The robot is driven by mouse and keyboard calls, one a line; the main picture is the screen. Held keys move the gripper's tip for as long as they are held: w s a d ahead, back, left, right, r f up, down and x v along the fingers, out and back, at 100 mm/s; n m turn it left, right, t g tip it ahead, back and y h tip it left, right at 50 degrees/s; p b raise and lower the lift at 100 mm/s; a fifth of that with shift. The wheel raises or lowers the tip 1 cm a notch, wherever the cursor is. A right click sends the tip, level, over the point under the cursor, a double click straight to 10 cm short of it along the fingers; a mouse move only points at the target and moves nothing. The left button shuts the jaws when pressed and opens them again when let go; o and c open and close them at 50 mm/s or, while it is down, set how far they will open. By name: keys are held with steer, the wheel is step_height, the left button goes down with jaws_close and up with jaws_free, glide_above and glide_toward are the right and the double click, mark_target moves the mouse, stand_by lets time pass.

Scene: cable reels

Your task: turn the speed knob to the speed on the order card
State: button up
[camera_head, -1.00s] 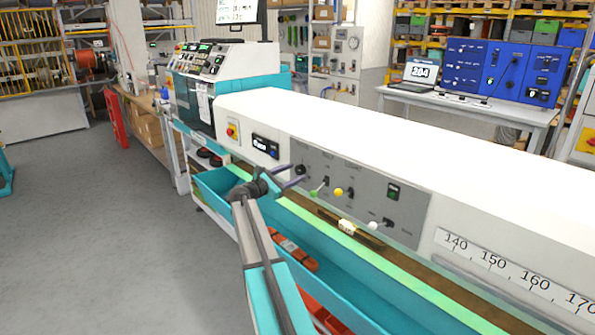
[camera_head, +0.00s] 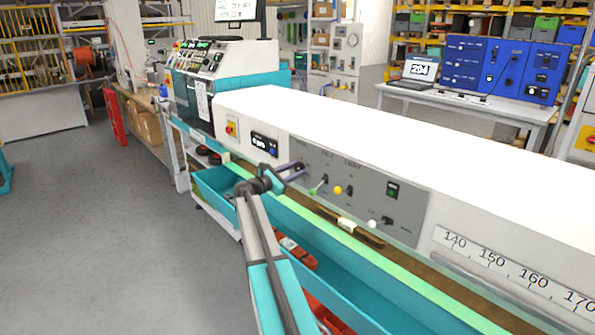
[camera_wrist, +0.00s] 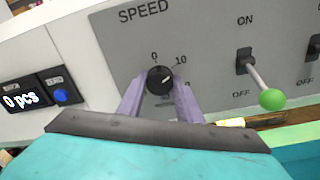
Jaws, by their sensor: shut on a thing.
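The black speed knob (camera_wrist: 160,80) sits on the grey panel under the word SPEED in the wrist view. A short white mark on it points to the upper right. The scale shows 0 above and 10 at upper right; other labels are hidden by the fingers. My gripper (camera_wrist: 159,88) has its two purple fingers on either side of the knob, shut on it. In the head view my gripper (camera_head: 301,170) reaches the panel's left end, and the knob is mostly hidden there. I cannot make out an order card for certain; a monitor (camera_head: 237,9) shows text too small to read.
Right of the knob is a green-tipped lever (camera_wrist: 271,98) between ON and OFF. To the left is a counter display (camera_wrist: 20,97) reading 0 pcs, with a blue button (camera_wrist: 61,95). A teal trough (camera_head: 350,275) runs below the panel.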

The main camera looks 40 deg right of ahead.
steer(key=shift+a+f+m+b, duration=0.25)
steer(key=shift+m+b, duration=0.25)
steer(key=shift+b, duration=0.6)
steer(key=m+b, duration=0.1)
steer(key=b, duration=0.1)
steer(key=m+b, duration=0.2)
steer(key=shift+f+b, duration=0.25)
steer(key=shift+b, duration=0.05)
steer(key=shift+r+m+g+b, duration=0.1)
steer(key=shift+m+g+b, duration=0.15)
steer(key=shift+m+b, duration=5.3)
steer(key=shift+r+m+g+b, duration=0.1)
steer(key=shift+m+g+b, duration=0.15)
steer(key=shift+m+b, duration=5.3)
steer(key=shift+n+b, duration=0.7)
steer(key=shift+b, duration=0.1)
